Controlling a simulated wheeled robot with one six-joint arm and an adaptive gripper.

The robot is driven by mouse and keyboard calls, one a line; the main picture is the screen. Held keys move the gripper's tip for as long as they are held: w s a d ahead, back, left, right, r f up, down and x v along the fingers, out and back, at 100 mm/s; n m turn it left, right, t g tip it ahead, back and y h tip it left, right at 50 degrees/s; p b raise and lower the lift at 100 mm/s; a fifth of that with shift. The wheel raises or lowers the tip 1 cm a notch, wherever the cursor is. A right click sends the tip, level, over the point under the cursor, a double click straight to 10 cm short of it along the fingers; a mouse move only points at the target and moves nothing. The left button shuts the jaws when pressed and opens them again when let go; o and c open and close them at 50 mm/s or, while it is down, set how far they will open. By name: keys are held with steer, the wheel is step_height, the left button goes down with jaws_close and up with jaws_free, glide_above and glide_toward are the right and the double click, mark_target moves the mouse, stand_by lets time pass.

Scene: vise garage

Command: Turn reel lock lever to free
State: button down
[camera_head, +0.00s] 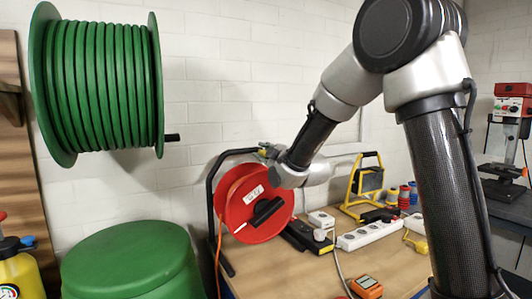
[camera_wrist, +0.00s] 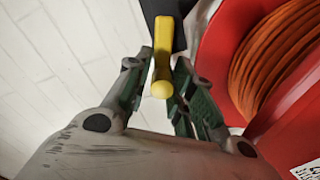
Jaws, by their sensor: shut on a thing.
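The red cable reel (camera_head: 236,214) stands on the workbench in a black frame (camera_head: 211,195). It also shows at the right of the wrist view (camera_wrist: 213,65), with orange cable (camera_wrist: 270,55) wound on it. The yellow lock lever (camera_wrist: 163,55) has a rounded end and sits on a dark mount (camera_wrist: 178,10) beside the reel. My gripper (camera_wrist: 164,78) is shut on the lever, one finger on each side of it. In the head view my gripper (camera_head: 268,153) is at the top right of the reel, and the lever is mostly hidden there.
A white power strip (camera_head: 370,234), an orange meter (camera_head: 366,287) and a yellow work lamp (camera_head: 368,180) are on the bench (camera_head: 290,270) to the right. A big green hose reel (camera_head: 100,85) hangs at the left, above a green drum (camera_head: 130,262). A white brick wall is behind.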

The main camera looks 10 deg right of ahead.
steer(key=shift+s+a+f, duration=0.1)
steer(key=shift+f, duration=0.35)
steer(key=c, duration=1.3)
jaws_free()
steer(key=shift+r, duration=0.1)
steer(key=shift+r, duration=0.1)
step_height(320, 180, up, 10)
